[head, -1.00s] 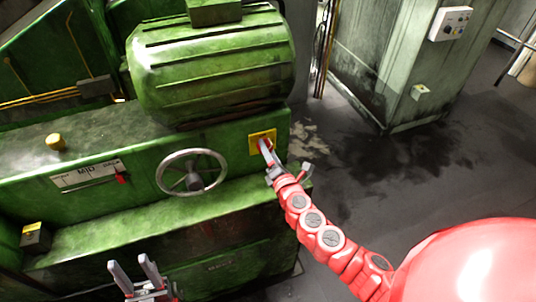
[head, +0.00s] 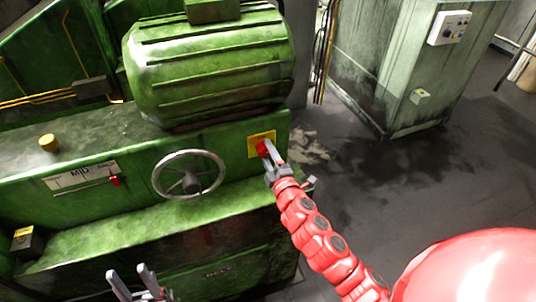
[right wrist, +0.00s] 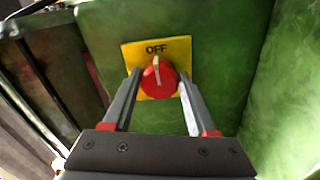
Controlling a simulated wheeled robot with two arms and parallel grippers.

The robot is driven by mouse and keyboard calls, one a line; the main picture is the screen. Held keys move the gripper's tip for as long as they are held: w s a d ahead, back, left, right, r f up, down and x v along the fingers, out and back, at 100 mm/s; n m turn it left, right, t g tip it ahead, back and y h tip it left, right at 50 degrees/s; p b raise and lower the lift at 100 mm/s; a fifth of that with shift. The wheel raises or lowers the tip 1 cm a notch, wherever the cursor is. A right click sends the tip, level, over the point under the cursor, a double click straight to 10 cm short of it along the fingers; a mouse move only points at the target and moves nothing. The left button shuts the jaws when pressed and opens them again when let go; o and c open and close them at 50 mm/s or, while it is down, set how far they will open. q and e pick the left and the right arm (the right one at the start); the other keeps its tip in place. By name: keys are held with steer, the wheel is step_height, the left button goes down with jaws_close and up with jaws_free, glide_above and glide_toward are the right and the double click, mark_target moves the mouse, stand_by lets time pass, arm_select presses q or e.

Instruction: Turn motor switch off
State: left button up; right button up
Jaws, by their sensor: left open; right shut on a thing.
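The motor switch is a red round knob (right wrist: 158,84) on a yellow plate (right wrist: 176,49) marked OFF. Its white pointer line points up, close to the OFF label. The knob (head: 263,147) also shows in the head view, on the front of the green machine below the motor. My right gripper (right wrist: 159,88) is shut on the knob, with one finger on each side of it. My left gripper (head: 132,281) is open and empty at the bottom of the head view, in front of the machine and away from the switch.
A handwheel (head: 189,174) sits left of the switch on the green machine. The large green motor (head: 210,65) overhangs above. A grey cabinet (head: 400,60) with a control box (head: 449,27) stands at the back right. The dark floor (head: 450,165) at right is clear.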

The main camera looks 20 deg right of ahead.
steer(key=shift+f+m, duration=0.15)
steer(key=shift+m, duration=0.25)
steer(key=o, duration=1.4)
steer(key=shift+c, duration=0.2)
steer(key=shift+s, duration=0.3)
steer(key=s+p, duration=0.1)
steer(key=s, duration=1.5)
steer(key=shift+s+d, duration=0.25)
steer(key=shift+s, duration=0.15)
